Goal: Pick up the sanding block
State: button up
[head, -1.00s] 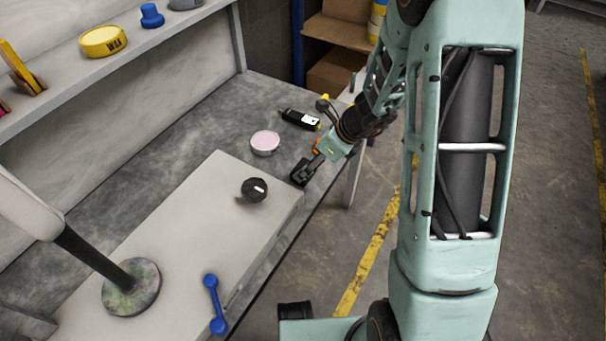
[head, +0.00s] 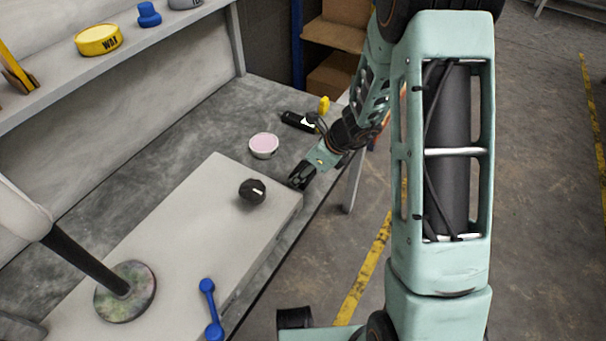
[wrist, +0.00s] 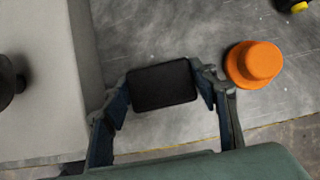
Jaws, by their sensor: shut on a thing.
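The sanding block, a dark rectangular block (wrist: 162,84), sits between the two fingers of my gripper (wrist: 163,90) in the wrist view. The fingers are shut on its left and right sides. Grey worktop shows around it; I cannot tell whether the block is clear of the surface. In the head view my gripper (head: 300,177) is low over the worktop, just off the right corner of the pale raised slab. Only a small dark shape shows at the fingers there.
The pale slab (head: 180,235) stands close on the left, with a black round knob (head: 252,190) and a blue double-ended piece (head: 211,310). An orange knobbed piece (wrist: 257,63) stands right of the fingers. A pink-topped tin (head: 264,146) and a black device (head: 296,121) lie behind.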

aim_at(296, 168)
jog(key=shift+c, duration=0.7)
jog(key=shift+r, duration=0.1)
jog(key=shift+r, duration=0.25)
jog(key=r+p, duration=0.2)
jog(key=r, duration=0.1)
jog(key=shift+s+r, duration=0.15)
jog(key=shift+s, duration=0.05)
jog(key=s+r+p, duration=0.3)
jog(key=s+r, duration=0.6)
jog(key=s, duration=0.4)
jog(key=shift+s+a, duration=0.3)
jog(key=shift+a, duration=0.1)
